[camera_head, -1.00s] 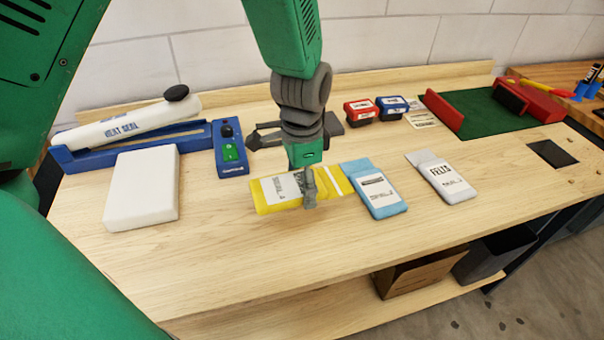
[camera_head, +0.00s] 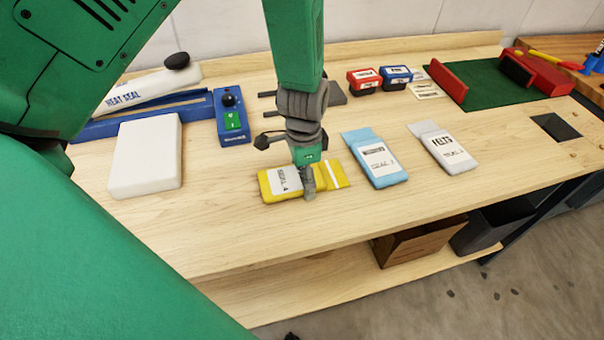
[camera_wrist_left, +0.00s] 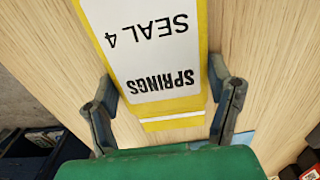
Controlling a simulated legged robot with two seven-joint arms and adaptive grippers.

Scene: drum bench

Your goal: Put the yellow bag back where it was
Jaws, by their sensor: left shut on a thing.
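The yellow bag (camera_head: 330,175) with a white label lies at the middle of the wooden bench, left of the light blue bag (camera_head: 375,158). My left gripper (camera_head: 308,192) is over it from above, shut on it with a finger on its near side. In the left wrist view the yellow bag (camera_wrist_left: 158,105), labelled SPRINGS SEAL 4, sits between the two fingers of the left gripper (camera_wrist_left: 160,100). The bag looks at or just above the bench surface; I cannot tell which. My right gripper is not in view.
A white-grey FELTS bag (camera_head: 443,148) lies right of the blue bag. A white block (camera_head: 146,155), a heat sealer (camera_head: 150,90) and a blue control box (camera_head: 231,115) stand at left. Red and blue boxes (camera_head: 380,79) stand behind. The bench front is clear.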

